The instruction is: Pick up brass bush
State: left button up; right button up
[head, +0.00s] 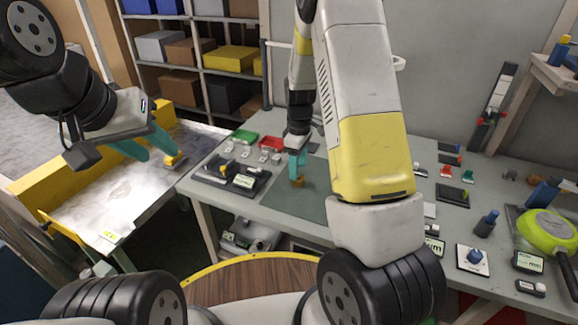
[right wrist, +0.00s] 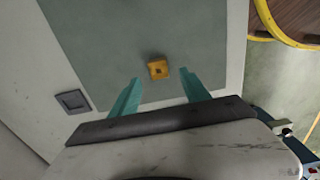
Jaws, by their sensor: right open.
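The brass bush (right wrist: 158,69) is a small orange-gold block with a dark hole in its middle. It sits on the grey-green mat (right wrist: 130,35), and in the head view the bush (head: 298,182) shows just below my right gripper (head: 297,162). In the right wrist view my right gripper (right wrist: 160,92) is open and empty. The bush lies ahead of the fingertips, roughly between their lines and apart from both. My left gripper (head: 147,146) is open over the pale conveyor surface at the left, near a small yellow piece (head: 174,160).
A green bin (head: 244,137) and a red bin (head: 271,143) stand at the table's back, behind several small parts. A dark tray (head: 232,178) lies left of the mat. A green tool (head: 545,232) and several small items crowd the right side. The mat around the bush is clear.

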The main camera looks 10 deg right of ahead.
aim_at(299, 181)
jog(key=f, duration=0.4)
jog(key=shift+d+f, duration=0.1)
jog(key=shift+d, duration=0.1)
grip_shut()
